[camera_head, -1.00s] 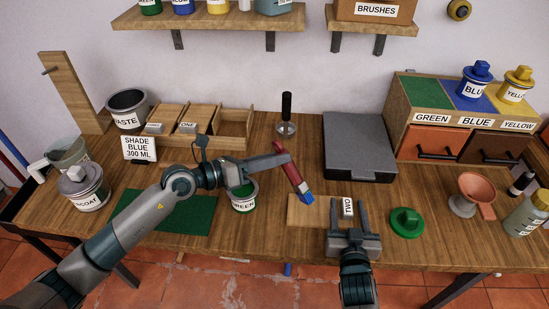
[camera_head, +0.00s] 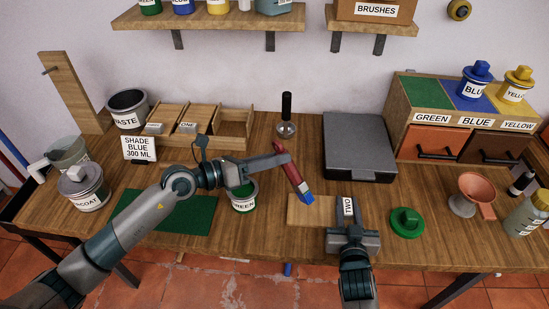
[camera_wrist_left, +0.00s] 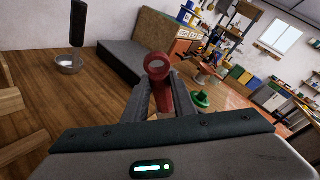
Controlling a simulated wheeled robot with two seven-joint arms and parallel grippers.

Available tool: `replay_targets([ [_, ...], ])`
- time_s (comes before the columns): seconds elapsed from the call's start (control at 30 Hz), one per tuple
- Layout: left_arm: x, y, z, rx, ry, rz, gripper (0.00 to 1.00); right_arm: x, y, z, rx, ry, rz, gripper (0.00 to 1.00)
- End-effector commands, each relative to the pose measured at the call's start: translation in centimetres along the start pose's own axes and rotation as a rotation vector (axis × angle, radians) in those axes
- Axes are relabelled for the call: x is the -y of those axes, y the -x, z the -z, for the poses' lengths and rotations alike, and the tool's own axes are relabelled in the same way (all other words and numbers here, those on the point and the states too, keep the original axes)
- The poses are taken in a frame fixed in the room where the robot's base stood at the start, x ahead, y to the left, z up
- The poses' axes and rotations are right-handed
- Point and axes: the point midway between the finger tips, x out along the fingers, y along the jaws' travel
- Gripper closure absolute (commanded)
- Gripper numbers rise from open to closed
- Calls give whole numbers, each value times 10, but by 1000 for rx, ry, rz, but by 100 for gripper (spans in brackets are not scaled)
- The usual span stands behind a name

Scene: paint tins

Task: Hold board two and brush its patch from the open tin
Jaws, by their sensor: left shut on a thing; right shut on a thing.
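Board two (camera_head: 308,211) lies flat on the bench, a pale wooden board with a white "TWO" label (camera_head: 348,206) at its right end. My right gripper (camera_head: 350,222) is shut on that labelled end from the front. My left gripper (camera_head: 281,157) is shut on a red-handled brush (camera_head: 290,167), which also shows end-on in the left wrist view (camera_wrist_left: 158,82). The brush tilts down to the right, and its blue lower end is over the board; I cannot tell whether it touches. The open green tin (camera_head: 244,202) stands left of the board, partly behind my left arm.
A green lid (camera_head: 406,222) lies right of my right gripper. A dark grey flat case (camera_head: 358,147) lies behind the board. A black-handled tool (camera_head: 286,112) stands behind.

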Motion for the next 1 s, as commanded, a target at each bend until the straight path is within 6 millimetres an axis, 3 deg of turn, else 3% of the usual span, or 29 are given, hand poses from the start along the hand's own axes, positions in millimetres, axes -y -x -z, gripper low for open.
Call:
replay_targets([
  [0.8,0,0,0,0,0,0,98,0,0,-3,3,1,0,100],
  [1.0,-6,-2,10,-1,3,0,98,0,0,-4,4,1,0,100],
])
